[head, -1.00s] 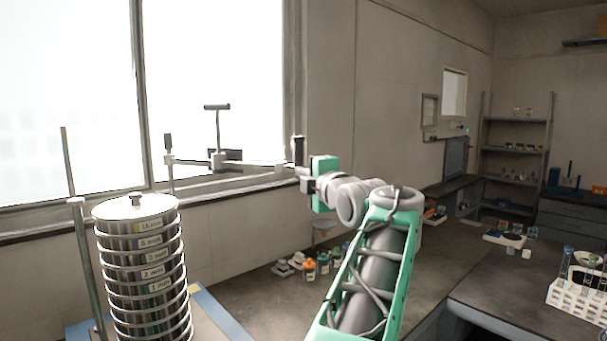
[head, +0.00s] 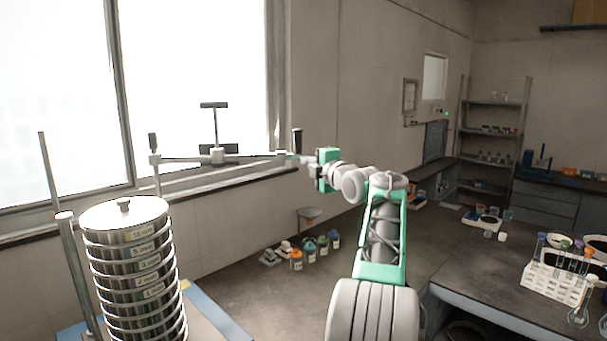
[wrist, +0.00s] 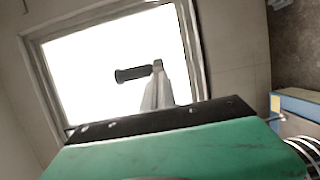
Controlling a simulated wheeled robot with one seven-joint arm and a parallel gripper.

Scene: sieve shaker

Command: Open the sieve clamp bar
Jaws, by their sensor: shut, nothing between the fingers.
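The sieve clamp bar (head: 185,159) is a thin grey bar with a black T-handle (head: 214,125) at its middle and an upright black knob (head: 297,138) at its right end. It reaches right from a thin post, clear of the lid of the sieve stack (head: 124,213). My gripper (head: 303,159) is shut and empty, at the bar's right end just below the knob. I cannot tell whether it touches. A black handle (wrist: 133,74) shows in the wrist view beyond my green gripper body, which hides the fingertips.
A threaded rod (head: 48,172) stands on a post left of the stack. A window sill (head: 225,182) runs behind the bar. A bench with a white tube rack (head: 555,282) is at the right.

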